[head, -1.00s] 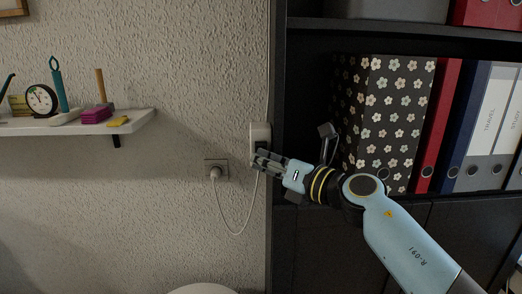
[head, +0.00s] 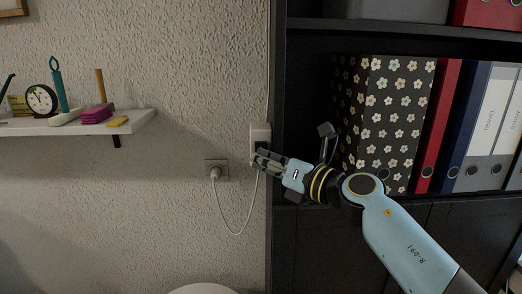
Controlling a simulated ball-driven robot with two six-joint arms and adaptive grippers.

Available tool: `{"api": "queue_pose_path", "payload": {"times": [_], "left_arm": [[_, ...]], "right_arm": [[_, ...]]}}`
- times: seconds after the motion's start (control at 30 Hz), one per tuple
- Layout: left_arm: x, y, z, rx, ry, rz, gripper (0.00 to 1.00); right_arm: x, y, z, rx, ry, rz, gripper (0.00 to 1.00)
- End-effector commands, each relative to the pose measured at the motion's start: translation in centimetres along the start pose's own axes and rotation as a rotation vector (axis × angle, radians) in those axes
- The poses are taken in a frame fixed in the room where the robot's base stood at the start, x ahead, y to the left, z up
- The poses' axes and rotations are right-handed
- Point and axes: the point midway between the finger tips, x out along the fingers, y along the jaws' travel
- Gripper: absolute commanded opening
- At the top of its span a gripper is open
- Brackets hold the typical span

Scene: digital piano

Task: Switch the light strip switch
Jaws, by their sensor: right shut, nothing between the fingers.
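The light strip switch (head: 260,132) is a pale box with a dark lower part, fixed upright at the side of the dark shelf unit. A white cable hangs from it and loops to a plug in the wall socket (head: 215,170). My right gripper (head: 256,161) is shut and empty. Its fingertips are at the lower part of the switch and cover some of it. I cannot tell whether they touch it. My left gripper is not in view.
The shelf unit (head: 279,75) holds a flowered box file (head: 395,110) and several binders behind my right arm. A white wall shelf (head: 75,127) with small items is at the left.

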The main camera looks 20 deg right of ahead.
Motion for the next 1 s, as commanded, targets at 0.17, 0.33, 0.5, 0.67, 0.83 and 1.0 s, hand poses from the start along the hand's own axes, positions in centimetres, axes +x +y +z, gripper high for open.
{"api": "queue_pose_path", "payload": {"times": [0.17, 0.33, 0.5, 0.67, 0.83, 1.0], "left_arm": [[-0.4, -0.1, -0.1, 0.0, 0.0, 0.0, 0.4], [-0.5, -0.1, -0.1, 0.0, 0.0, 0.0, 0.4], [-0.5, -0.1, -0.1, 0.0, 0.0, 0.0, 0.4], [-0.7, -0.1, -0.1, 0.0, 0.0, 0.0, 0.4], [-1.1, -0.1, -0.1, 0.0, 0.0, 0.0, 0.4], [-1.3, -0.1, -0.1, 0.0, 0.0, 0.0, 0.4]], "right_arm": [[-0.8, 0.6, -0.5, 0.002, 0.0, 0.0, 0.0], [-1.1, 0.8, -0.8, 0.002, 0.0, 0.0, 0.0], [-1.1, 0.8, -0.8, 0.002, 0.0, 0.0, 0.0], [-1.7, 1.3, -1.2, 0.002, 0.001, 0.0, 0.0], [-3.0, 2.3, -2.1, 0.003, 0.001, 0.0, 0.0], [-4.2, 3.1, -3.0, 0.002, 0.001, 0.0, 0.0]]}}
